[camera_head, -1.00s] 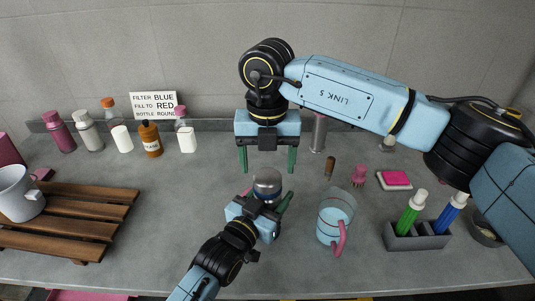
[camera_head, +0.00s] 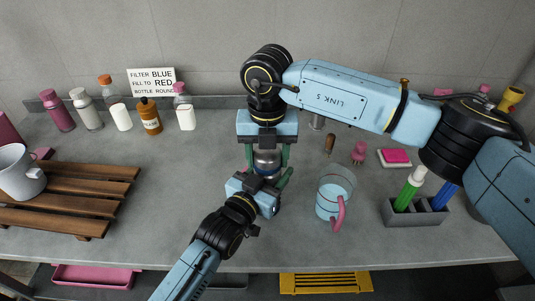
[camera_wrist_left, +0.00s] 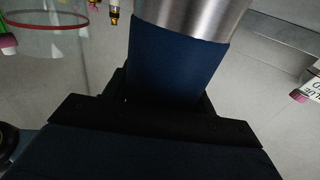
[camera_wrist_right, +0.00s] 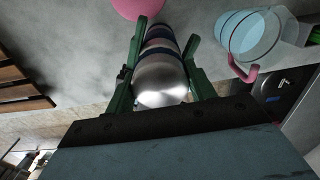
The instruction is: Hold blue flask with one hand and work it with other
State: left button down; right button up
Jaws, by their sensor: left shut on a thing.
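The blue flask stands between my two grippers; its steel cap (camera_head: 267,162) shows in the head view. In the left wrist view its dark blue body (camera_wrist_left: 175,60) rises to the steel part. My left gripper (camera_head: 268,188) is shut on the flask body from the front left. My right gripper (camera_head: 267,155) points down from above, with its green fingers on either side of the cap. In the right wrist view the cap (camera_wrist_right: 160,80) sits between the fingers, with a gap beside it, so they look open. The lower body is mostly hidden by my left gripper.
A clear jug (camera_head: 335,195) with a pink handle stands close on the right. A grey holder (camera_head: 415,217) with green and blue markers is farther right. A wooden rack (camera_head: 75,190) with a mug (camera_head: 20,172) is at left. Several bottles stand at the back left.

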jog(key=shift+c, duration=0.7)
jog(key=shift+n, duration=1.7)
jog(key=o, duration=1.1)
jog(key=shift+r, duration=2.4)
jog(key=shift+c, duration=0.6)
notch_tip(320, 180, up, 3)
jog(key=m, duration=0.3)
jog(key=shift+f, duration=3.9)
